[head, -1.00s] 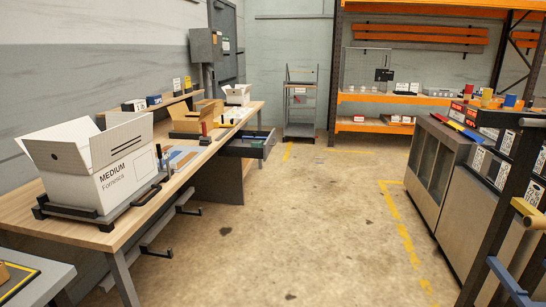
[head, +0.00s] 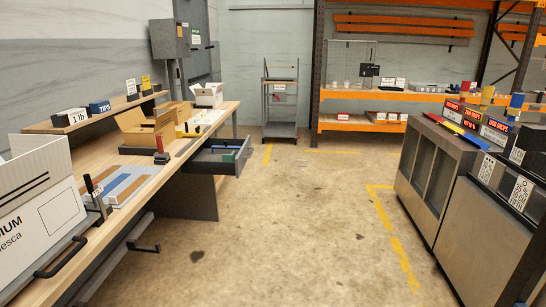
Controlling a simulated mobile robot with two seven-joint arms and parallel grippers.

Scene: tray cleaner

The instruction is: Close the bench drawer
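The bench drawer (head: 207,166) is a dark grey drawer under the far part of the wooden bench (head: 64,257) on the left. It is pulled out to the right, into the aisle, and stands open. Blue and green items show inside it. Its front panel (head: 243,157) faces the aisle. Neither of my grippers is in the head view.
A white box (head: 35,205) stands on the near end of the bench. Cardboard boxes (head: 145,128) sit farther along. Grey cabinets (head: 430,165) line the right side. A grey cart (head: 280,130) and orange shelving (head: 385,97) stand at the back. The floor between is clear.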

